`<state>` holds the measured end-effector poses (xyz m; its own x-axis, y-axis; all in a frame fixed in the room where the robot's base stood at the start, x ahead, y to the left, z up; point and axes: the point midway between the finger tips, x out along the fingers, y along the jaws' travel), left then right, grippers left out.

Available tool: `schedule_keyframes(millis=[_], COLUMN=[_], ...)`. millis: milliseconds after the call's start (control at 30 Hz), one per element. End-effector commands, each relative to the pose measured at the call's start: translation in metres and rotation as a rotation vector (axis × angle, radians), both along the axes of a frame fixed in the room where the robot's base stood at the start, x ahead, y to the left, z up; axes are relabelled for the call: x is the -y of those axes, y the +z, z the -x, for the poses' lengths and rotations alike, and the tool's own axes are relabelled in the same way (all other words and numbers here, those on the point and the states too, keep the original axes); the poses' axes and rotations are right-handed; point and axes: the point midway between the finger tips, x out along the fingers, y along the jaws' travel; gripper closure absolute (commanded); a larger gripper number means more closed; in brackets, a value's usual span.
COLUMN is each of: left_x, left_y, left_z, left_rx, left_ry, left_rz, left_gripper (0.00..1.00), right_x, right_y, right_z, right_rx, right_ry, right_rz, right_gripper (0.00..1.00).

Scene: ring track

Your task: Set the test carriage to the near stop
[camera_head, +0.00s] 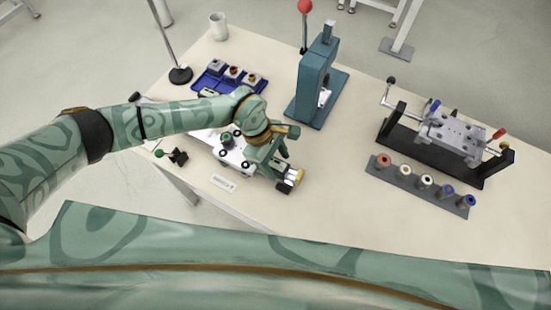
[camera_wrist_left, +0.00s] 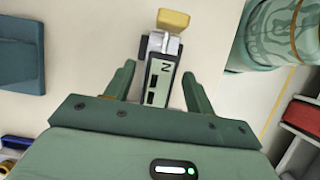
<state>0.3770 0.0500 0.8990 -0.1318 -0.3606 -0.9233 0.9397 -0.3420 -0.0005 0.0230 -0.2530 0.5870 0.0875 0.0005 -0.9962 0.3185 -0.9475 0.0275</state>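A white plate (camera_head: 233,152) with dark round parts and a green knob lies on the table, partly hidden under my left arm. At its right end is a small pale assembly with a yellow block (camera_head: 298,177). The yellow block also shows in the left wrist view (camera_wrist_left: 173,20). Below it is a grey piece (camera_wrist_left: 160,83) marked with a letter and black rectangles. I cannot tell for sure which part is the test carriage. My left gripper (camera_head: 281,168) is over this end. In the wrist view its fingers (camera_wrist_left: 158,88) are apart, either side of the grey piece. My right gripper is out of view.
A teal press (camera_head: 316,82) with a red-knobbed lever stands behind. A black-framed fixture (camera_head: 448,138) and a grey rack of spools (camera_head: 409,184) are at the right. A blue tray (camera_head: 214,84) and a white cup (camera_head: 218,27) stand at the back. The front right tabletop is clear.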

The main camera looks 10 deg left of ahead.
Motion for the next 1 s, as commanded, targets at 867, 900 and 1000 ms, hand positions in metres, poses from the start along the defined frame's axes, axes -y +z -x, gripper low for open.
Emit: schedule_keyframes(millis=[867, 900, 1000], left_x=[-0.055, -0.056, -0.057], left_y=[0.143, 0.146, 0.150], left_z=[-0.021, -0.021, -0.022], left_rx=[0.002, 0.000, 0.000], left_ry=[-0.001, 0.000, -0.001], left_rz=[-0.001, -0.001, -0.001], left_gripper=[0.45, 0.45, 0.45], right_x=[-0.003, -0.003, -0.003], right_y=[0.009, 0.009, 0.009], right_z=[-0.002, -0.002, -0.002], right_rx=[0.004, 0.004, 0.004], right_ry=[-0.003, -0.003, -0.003], right_rz=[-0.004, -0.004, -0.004], right_gripper=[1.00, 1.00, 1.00])
